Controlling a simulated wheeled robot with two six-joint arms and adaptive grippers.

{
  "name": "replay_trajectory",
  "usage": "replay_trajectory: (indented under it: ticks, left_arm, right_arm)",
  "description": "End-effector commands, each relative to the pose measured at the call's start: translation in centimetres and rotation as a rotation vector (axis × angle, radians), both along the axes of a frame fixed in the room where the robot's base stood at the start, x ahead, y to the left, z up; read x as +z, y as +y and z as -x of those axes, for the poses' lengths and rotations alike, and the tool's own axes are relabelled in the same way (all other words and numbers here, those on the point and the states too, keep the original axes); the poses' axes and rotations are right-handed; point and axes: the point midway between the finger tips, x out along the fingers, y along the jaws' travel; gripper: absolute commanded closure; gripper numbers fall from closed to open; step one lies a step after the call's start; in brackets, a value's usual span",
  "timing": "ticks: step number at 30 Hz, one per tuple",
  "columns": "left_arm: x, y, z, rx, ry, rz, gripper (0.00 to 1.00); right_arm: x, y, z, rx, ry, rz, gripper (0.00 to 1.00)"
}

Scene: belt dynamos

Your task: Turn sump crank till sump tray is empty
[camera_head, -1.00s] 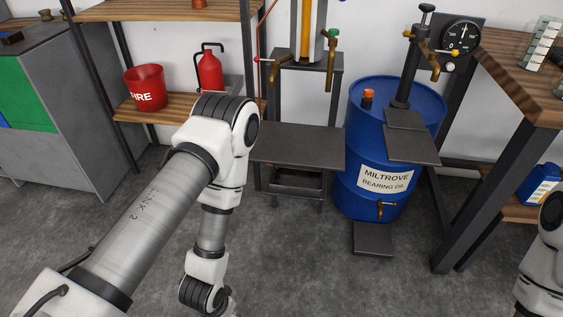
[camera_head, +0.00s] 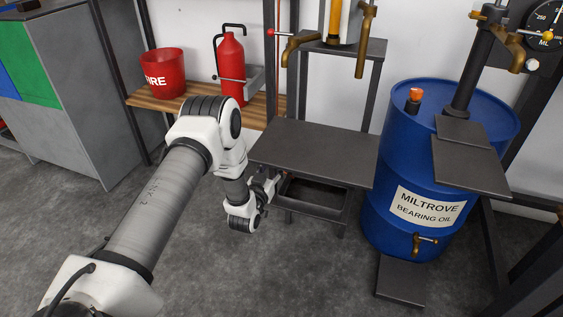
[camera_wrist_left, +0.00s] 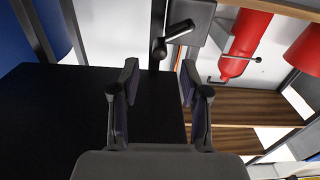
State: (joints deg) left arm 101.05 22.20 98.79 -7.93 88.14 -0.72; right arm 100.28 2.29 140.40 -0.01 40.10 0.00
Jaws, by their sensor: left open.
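The sump tray (camera_head: 312,196) is a dark, open-topped tray low under the flat dark shelf of the middle stand. The shelf hides part of its inside, and I cannot tell how much it holds. In the left wrist view a dark crank-like arm with a short handle (camera_wrist_left: 179,31) sticks out from a dark post, beyond the fingertips; it looks like the sump crank. My left gripper (camera_wrist_left: 159,78) is open with nothing between its fingers, short of that handle. In the head view my left gripper (camera_head: 270,183) is at the stand's left side, small and partly hidden.
The dark shelf (camera_head: 315,150) overhangs the tray. A blue oil drum (camera_head: 395,165) with a brass tap stands to the right, a dark plate (camera_head: 400,281) below it. A red bucket (camera_head: 163,75) and red extinguisher (camera_head: 230,65) are on the wooden shelf behind. The front floor is clear.

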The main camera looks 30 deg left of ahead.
Motion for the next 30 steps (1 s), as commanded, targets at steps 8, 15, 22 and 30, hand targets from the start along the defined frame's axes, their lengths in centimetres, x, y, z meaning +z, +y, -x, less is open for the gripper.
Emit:
replay_trajectory:
  ticks: [8,15,22,30]
  left_arm:
    - [-0.3,1.2,-5.0,-0.001,-0.001,0.000,0.54]
    - [0.0,1.4,-6.1,-0.001,0.002,0.001,0.54]
    - [0.0,1.4,-6.0,-0.001,0.002,0.000,1.00]
    - [0.0,1.4,-6.0,-0.001,0.004,-0.002,1.00]
  right_arm:
    - [-2.3,0.0,0.0,0.000,0.000,0.000,0.60]
    - [-2.4,0.0,0.0,0.000,0.000,0.000,0.60]
    - [-2.4,0.0,0.0,0.000,0.000,0.000,0.60]
    - [-2.4,0.0,0.0,0.000,0.000,0.000,0.60]
